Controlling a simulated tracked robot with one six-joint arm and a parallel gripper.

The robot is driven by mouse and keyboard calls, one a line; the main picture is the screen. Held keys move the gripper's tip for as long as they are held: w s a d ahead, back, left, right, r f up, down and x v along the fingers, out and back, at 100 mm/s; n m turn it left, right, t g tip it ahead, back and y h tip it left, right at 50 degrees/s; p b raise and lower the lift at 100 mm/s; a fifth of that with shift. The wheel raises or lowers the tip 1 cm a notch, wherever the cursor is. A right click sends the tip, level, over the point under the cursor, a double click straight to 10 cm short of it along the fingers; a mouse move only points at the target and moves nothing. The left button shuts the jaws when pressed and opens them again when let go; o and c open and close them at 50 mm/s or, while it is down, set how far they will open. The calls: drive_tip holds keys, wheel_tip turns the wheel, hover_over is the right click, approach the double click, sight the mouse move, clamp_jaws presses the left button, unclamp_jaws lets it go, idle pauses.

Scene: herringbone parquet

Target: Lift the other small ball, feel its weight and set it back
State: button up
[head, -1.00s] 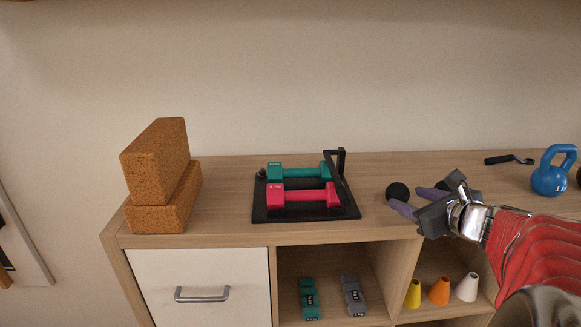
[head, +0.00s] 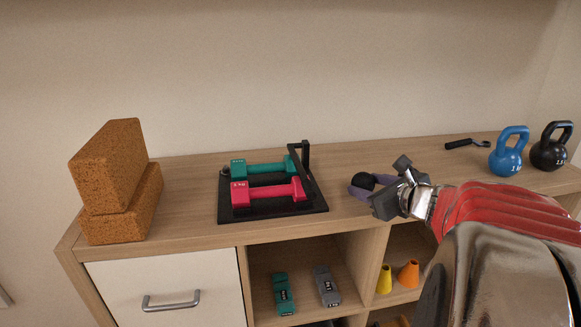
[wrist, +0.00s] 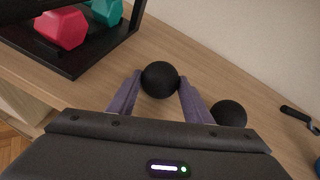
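A small black ball (wrist: 160,78) lies on the wooden top between the purple fingers of my gripper (wrist: 160,86). The fingertips stand on either side of it and very close; I cannot make out contact. In the head view the same ball (head: 363,180) shows beside the fingers of my gripper (head: 370,187), low at the top of the unit. A second black ball (wrist: 229,113) lies just outside the right finger in the wrist view; in the head view my gripper hides it.
A black rack (head: 272,212) with a red and a green dumbbell stands left of the ball. Cork blocks (head: 108,170) stand far left. A blue kettlebell (head: 507,158), a black kettlebell (head: 550,153) and a black hand grip (head: 467,144) are at the right.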

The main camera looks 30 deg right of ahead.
sight(369, 182)
drive_tip(key=c, duration=0.7)
drive_tip(key=shift+c, duration=0.2)
wheel_tip(369, 182, up, 10)
drive_tip(key=shift+r, duration=0.1)
idle(0.6)
